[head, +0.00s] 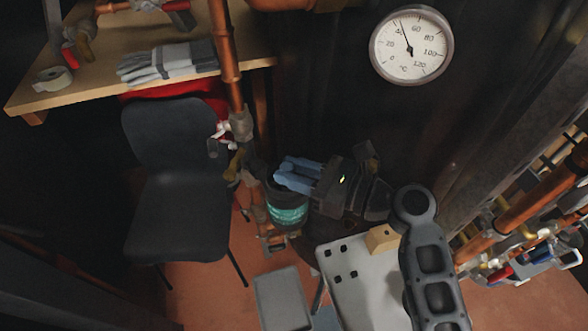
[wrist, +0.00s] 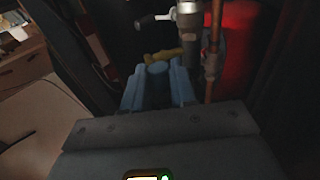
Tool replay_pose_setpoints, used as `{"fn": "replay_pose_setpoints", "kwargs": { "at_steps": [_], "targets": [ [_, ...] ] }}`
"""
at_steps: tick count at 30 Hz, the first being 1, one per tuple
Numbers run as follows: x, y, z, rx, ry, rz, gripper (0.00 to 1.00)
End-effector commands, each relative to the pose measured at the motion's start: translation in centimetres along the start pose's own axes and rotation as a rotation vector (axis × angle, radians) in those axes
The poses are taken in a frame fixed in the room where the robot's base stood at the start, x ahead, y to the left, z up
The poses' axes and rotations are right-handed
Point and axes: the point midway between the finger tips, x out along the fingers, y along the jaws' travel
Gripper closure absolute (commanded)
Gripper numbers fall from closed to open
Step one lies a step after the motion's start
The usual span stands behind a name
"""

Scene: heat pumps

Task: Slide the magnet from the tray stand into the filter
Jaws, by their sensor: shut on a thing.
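My gripper (head: 284,174), with light blue fingers, is at the top of the filter (head: 288,214), a dark canister with a glowing teal band, in the head view. In the wrist view, the gripper (wrist: 158,84) is shut on a blue-grey rounded piece (wrist: 157,70), which looks like the magnet. In the head view the fingers hide the magnet, and I cannot tell whether any of it is inside the filter. The tray stand (head: 358,290) appears to be the pale plate with dark square holes at the lower middle. A tan block (head: 382,238) sits at its far edge.
A copper pipe (head: 224,50) with valves rises behind the filter. A dark chair (head: 175,190) stands left, below a wooden bench (head: 90,88) with gloves (head: 168,63). A gauge (head: 411,45) is above right. A grey box (head: 283,298) is on the floor. More pipes (head: 540,195) are right.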

Motion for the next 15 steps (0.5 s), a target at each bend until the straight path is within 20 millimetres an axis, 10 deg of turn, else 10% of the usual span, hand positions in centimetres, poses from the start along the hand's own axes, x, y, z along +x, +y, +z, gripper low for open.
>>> {"fn": "replay_pose_setpoints", "kwargs": {
  "at_steps": [5, 6, 15],
  "targets": [
    [-0.02, 0.06, -0.47, 0.003, 0.007, 0.000, 1.00],
    [-0.02, 0.06, -0.50, 0.003, 0.008, 0.000, 0.72],
    [-0.01, 0.18, -0.70, 0.005, 0.011, 0.002, 0.44]
  ]
}}
